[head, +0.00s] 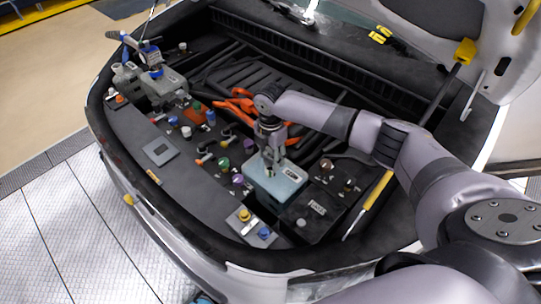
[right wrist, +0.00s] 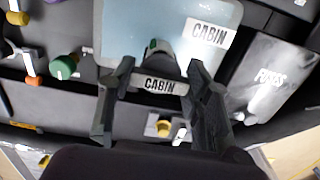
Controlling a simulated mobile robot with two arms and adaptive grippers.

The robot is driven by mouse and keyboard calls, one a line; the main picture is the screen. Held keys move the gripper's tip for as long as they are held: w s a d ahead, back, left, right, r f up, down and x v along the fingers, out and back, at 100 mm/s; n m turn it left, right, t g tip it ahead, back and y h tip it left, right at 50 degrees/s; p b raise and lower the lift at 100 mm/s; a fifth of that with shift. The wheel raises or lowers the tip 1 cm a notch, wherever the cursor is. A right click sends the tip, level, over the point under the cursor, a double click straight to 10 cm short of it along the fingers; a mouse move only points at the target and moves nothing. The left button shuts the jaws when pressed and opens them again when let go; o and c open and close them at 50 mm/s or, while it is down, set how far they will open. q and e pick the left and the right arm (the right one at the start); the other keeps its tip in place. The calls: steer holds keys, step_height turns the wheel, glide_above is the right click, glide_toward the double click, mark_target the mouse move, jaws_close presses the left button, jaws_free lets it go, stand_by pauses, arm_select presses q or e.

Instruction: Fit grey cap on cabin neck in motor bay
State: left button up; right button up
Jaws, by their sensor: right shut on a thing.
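The cabin tank (head: 285,183) is a pale blue box in the front right of the motor bay. It fills the top of the right wrist view (right wrist: 120,30) and bears a CABIN label. My right gripper (head: 268,158) points down over the tank's top. In the right wrist view its fingertips (right wrist: 161,68) are shut on the grey cap (right wrist: 160,50), which shows a little green at its edge. A second CABIN tag (right wrist: 160,85) shows between the fingers. The neck is hidden by cap and gripper, so I cannot tell whether they touch. My left gripper is not in view.
A black FUSES box (head: 312,212) stands right beside the tank. Orange cables (head: 238,104) run behind my gripper. A yellow-sleeved rod (head: 378,188) rises at right.

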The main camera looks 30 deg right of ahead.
mark_target(271, 156)
steer(key=shift+f+b, duration=0.6)
steer(key=shift+f, duration=0.8)
steer(key=o, duration=1.2)
steer(key=shift+r, duration=0.1)
step_height(271, 156, up, 12)
steer(key=shift+f, duration=0.1)
